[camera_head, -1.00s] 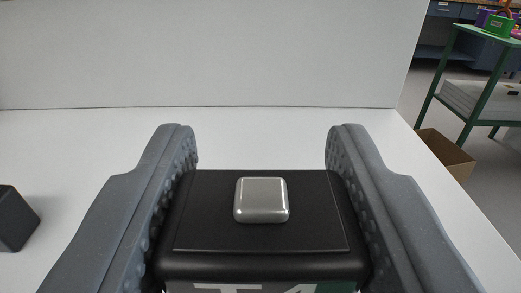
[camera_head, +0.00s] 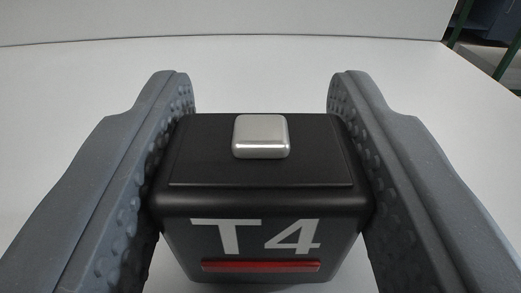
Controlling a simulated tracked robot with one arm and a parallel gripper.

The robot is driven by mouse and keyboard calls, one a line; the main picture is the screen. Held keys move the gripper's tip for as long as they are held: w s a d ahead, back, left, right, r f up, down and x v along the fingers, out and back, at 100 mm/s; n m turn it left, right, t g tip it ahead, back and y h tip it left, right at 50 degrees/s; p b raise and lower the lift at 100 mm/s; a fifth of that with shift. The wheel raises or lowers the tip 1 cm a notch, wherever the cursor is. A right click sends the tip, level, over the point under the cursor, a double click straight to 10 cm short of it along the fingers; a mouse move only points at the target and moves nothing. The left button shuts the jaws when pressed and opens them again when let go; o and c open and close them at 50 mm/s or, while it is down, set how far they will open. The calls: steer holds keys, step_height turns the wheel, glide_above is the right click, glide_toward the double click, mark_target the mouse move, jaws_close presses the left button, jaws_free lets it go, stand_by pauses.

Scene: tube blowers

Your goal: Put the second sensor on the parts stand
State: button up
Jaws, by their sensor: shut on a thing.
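My gripper (camera_head: 261,95) is shut on a black box-shaped sensor (camera_head: 270,200), with one ribbed grey finger pressed on each side. The sensor has a silver square button on top. Its front face carries white "T4" lettering and a red bar. The sensor looks upright, above or on a white surface (camera_head: 265,65); I cannot tell whether its base touches. I cannot tell whether this white surface is the parts stand.
A pale wall (camera_head: 220,15) rises behind the white surface. The surface is clear beyond the fingers. Part of a green frame (camera_head: 508,60) shows beyond the right edge.

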steer(key=o, duration=1)
steer(key=shift+s, duration=0.1)
steer(key=shift+s+a, duration=0.1)
steer(key=shift+s, duration=0.05)
steer(key=shift+s+a+p, duration=0.2)
steer(key=shift+s+p, duration=0.2)
steer(key=shift+s, duration=2.55)
steer(key=shift+s+a+p, duration=0.2)
steer(key=shift+s+p, duration=0.2)
steer(key=shift+s, duration=2.5)
steer(key=shift+r, duration=0.1)
